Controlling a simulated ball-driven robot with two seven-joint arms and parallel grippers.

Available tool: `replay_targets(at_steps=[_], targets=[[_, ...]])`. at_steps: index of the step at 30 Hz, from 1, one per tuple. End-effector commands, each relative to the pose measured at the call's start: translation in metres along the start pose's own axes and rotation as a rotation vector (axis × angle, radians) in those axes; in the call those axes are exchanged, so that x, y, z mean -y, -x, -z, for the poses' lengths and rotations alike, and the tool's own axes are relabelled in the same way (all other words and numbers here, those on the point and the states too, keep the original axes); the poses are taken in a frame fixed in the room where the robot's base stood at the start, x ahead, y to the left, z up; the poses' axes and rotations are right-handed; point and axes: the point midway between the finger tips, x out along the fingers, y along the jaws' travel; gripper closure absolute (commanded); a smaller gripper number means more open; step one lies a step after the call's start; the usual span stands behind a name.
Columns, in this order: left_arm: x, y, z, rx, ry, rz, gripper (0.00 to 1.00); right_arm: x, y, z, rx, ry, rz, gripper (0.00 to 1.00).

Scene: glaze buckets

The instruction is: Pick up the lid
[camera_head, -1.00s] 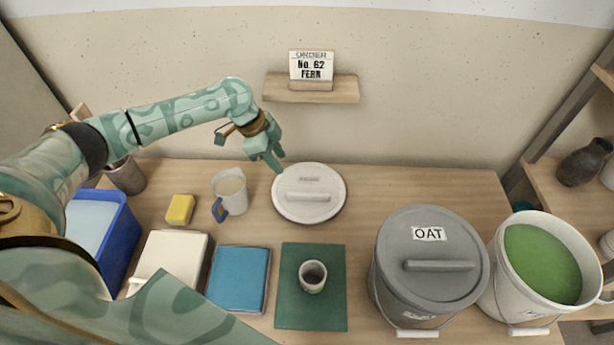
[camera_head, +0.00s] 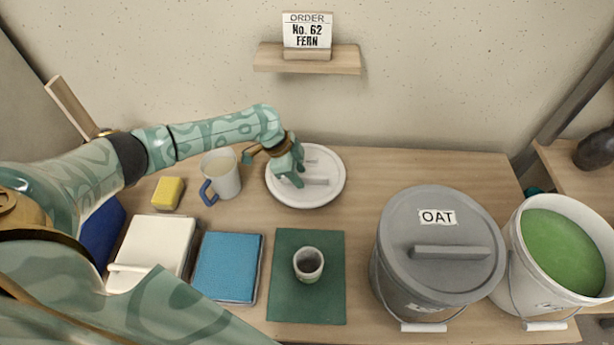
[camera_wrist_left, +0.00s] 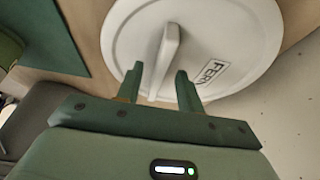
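A round white lid (camera_head: 326,191) with a bar handle lies flat on the table, below the wall shelf. In the left wrist view the lid (camera_wrist_left: 240,35) bears the label FERN, and its handle (camera_wrist_left: 169,45) stands up from the middle. My left gripper (camera_head: 296,179) is over the left part of the lid. In the left wrist view its two fingers (camera_wrist_left: 158,85) are apart, one on each side of the handle's near end, with gaps visible. It holds nothing. I cannot see my right gripper.
A grey bucket labelled OAT (camera_head: 438,245) with its lid on and an open bucket of green glaze (camera_head: 520,270) stand at the right. A mug (camera_head: 221,175), a yellow sponge (camera_head: 168,193) and a small cup (camera_head: 308,264) on a green mat (camera_head: 290,305) are nearby.

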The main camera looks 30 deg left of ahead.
Motion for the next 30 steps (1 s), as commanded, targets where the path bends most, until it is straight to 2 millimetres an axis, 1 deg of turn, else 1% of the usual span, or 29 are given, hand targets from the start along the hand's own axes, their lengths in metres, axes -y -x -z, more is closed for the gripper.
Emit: replay_targets(at_steps=[1, 2, 10, 18, 19, 22, 23, 30], targets=[[0.0002, -0.0073, -0.0010, 0.001, 0.001, -0.001, 0.63, 0.0019, -0.0039, -0.0009, 0.003, -0.001, 0.003, 0.24], [0.0003, -0.0079, -0.0007, 0.001, 0.000, 0.000, 0.63, 0.0024, -0.0039, -0.0006, 0.002, -0.001, 0.004, 0.24], [0.0004, -0.0055, 0.0002, 0.000, 0.000, 0.002, 0.63, 0.0029, -0.0021, 0.0003, 0.000, -0.001, 0.004, 0.24], [0.0004, -0.0083, -0.0009, 0.000, 0.000, 0.001, 0.63, 0.0017, -0.0031, -0.0006, 0.002, 0.000, 0.003, 0.24], [0.0005, -0.0081, -0.0008, 0.000, 0.000, 0.002, 0.68, 0.0013, -0.0030, -0.0007, 0.002, 0.001, 0.002, 0.24], [0.0005, -0.0079, -0.0008, 0.000, 0.000, 0.002, 0.96, 0.0003, -0.0029, -0.0011, 0.003, 0.001, 0.001, 0.24], [0.0005, -0.0079, -0.0009, 0.001, 0.000, 0.002, 1.00, -0.0001, -0.0029, -0.0013, 0.003, 0.002, 0.001, 0.24], [0.0005, -0.0079, -0.0008, 0.000, 0.000, 0.002, 1.00, -0.0015, -0.0029, -0.0019, 0.004, 0.003, -0.001, 0.24]])
